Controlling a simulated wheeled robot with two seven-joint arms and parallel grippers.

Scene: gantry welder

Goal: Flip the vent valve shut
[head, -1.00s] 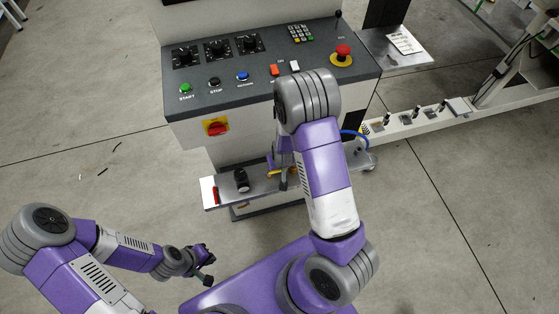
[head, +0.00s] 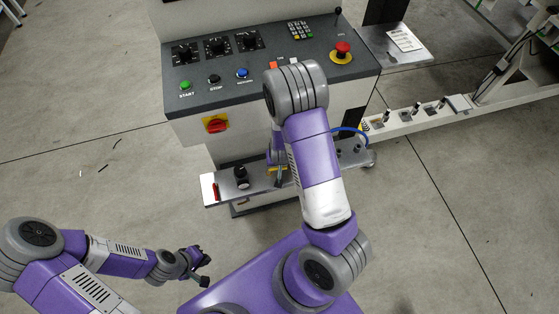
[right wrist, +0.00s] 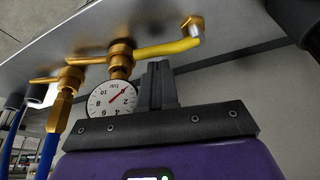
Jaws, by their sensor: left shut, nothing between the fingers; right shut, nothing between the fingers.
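The vent valve appears to be the brass valve (right wrist: 121,58) with a yellow lever (right wrist: 168,48) in the right wrist view. The lever runs from the brass body to the right, along the grey metal shelf. My right gripper (right wrist: 159,78) is shut and empty, its fingertips just below the lever; I cannot tell whether they touch it. In the head view the yellow lever (head: 278,169) shows small beside my right forearm, which hides much of the shelf. My left gripper (head: 205,267) is shut and empty at lower left, well away from the machine.
A round pressure gauge (right wrist: 112,99) and a second brass fitting (right wrist: 67,84) with a blue hose are close to the valve. A black knob (head: 241,173) and a red handle (head: 215,191) are on the shelf's left. The control panel (head: 215,95) overhangs behind.

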